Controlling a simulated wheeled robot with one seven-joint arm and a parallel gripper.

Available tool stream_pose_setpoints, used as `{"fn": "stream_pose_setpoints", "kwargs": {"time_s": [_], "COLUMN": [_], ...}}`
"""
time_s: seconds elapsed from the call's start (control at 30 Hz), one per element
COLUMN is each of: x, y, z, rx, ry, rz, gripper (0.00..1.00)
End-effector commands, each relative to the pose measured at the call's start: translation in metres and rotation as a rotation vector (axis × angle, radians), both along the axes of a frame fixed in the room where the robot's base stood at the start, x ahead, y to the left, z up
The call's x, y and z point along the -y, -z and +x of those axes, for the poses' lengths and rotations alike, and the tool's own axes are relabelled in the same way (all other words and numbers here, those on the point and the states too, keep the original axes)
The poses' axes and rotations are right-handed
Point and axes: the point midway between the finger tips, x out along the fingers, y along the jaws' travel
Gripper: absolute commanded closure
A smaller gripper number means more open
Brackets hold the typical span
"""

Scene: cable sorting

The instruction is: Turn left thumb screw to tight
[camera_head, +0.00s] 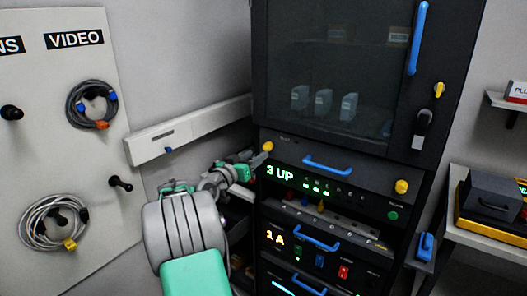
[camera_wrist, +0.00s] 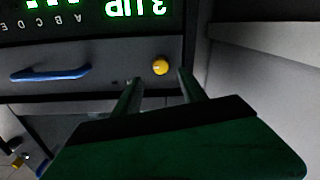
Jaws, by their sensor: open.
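The left thumb screw (camera_head: 268,146) is a yellow knob at the upper left corner of the panel marked "3 UP" (camera_head: 330,180). In the wrist view, where the panel appears upside down, the yellow knob (camera_wrist: 160,67) lies between and just beyond my two fingertips. My gripper (camera_head: 257,162) is at the left edge of the rack, close to this screw. In the wrist view my gripper (camera_wrist: 159,75) is open, with a finger on each side of the knob and nothing held. Contact with the screw cannot be told. The right thumb screw (camera_head: 401,187) is yellow too.
The panel has a blue handle (camera_head: 327,165). A glass-door cabinet (camera_head: 320,70) is above it, and a "1 A" unit (camera_head: 315,245) is below. A pegboard with coiled cables (camera_head: 92,104) stands at left. A white rail (camera_head: 190,130) runs along the wall behind my arm.

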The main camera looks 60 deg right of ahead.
Motion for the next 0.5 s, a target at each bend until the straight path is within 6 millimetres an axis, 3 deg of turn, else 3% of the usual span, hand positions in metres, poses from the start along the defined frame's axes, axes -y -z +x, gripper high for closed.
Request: {"fn": "stream_pose_setpoints", "kwargs": {"time_s": [0.3, 0.5], "x": [0.056, 0.063], "y": [-0.002, -0.001], "z": [-0.007, -0.007], "rx": [-0.001, -0.001], "ry": [0.000, -0.003], "rz": [0.003, 0.004], "gripper": [0.51, 0.51]}}
